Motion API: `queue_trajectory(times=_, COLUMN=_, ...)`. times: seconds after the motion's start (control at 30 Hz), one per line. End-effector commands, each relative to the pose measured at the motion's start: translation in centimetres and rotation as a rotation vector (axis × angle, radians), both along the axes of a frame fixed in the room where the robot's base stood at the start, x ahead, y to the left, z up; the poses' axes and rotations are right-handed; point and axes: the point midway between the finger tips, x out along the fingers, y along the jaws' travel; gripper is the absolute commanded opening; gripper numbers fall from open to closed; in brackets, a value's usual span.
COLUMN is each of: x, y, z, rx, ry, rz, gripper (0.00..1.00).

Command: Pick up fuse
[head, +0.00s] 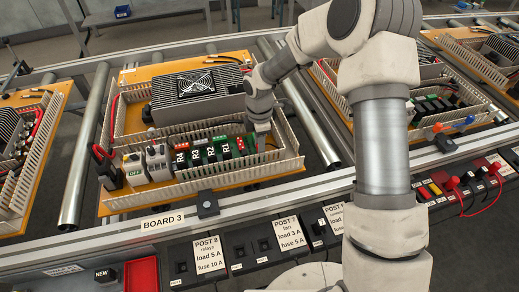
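My gripper (262,143) points down at the right end of the row of relays on board 3 (120,205). I cannot make out a fuse for certain; one at the gripper is too small or hidden to see. Labels in front read "POST 8, relays, load 5 A, fuse 10 A" (209,256) and "POST 7, fan, load 3 A, fuse 5 A" (288,233).
Slotted duct walls (225,180) surround the relays closely. A grey finned box with a fan (197,84) stands behind. A red tray (142,274) lies at the front left beside a "NEW" label (101,275). Neighbouring boards stand left and right; my arm covers the right middle.

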Motion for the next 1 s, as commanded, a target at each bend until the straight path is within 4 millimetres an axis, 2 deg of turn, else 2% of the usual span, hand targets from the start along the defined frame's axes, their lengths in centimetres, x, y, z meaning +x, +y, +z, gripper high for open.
queue_trajectory(times=0.37, x=0.0, y=0.0, z=0.4, rx=0.000, ry=-0.001, rz=0.000, gripper=0.00)
queue_trajectory(times=0.53, x=0.1, y=0.0, z=2.1, rx=0.000, ry=-0.002, rz=0.000, gripper=0.00)
queue_trajectory(times=0.67, x=0.1, y=0.0, z=4.4, rx=0.000, ry=-0.004, rz=-0.001, gripper=0.00)
queue_trajectory(times=1.0, x=-3.5, y=-6.3, z=8.6, rx=-0.001, ry=-0.002, rz=-0.004, gripper=0.00)
